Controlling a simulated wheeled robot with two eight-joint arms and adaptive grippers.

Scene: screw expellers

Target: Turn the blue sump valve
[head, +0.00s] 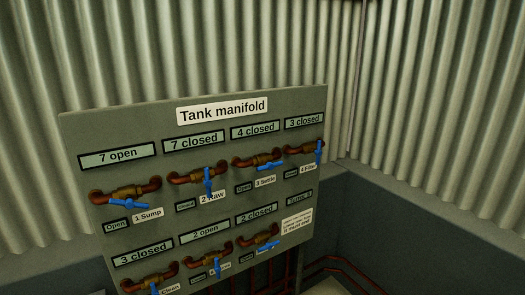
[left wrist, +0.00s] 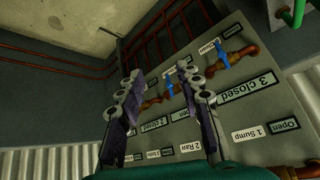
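The sump valve's blue handle (head: 130,203) is at the upper left of the manifold panel in the head view. It lies nearly level under its brass body and copper pipe, beside the "1 Sump" label (head: 148,214); the display above reads "7 open" (head: 118,155). In the left wrist view, which is upside down, the "1 Sump" label (left wrist: 247,133) shows at the right, but I cannot make out the sump handle. My left gripper (left wrist: 161,75) is open, with nothing seen between its fingers, in front of the panel. Neither gripper shows in the head view.
The grey panel (head: 88,128) headed "Tank manifold" (head: 222,110) carries several other blue-handled valves, such as Raw (head: 208,182) and Settle (head: 265,169). Copper pipes (head: 345,268) run low at the right. Corrugated walls (head: 440,80) stand behind.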

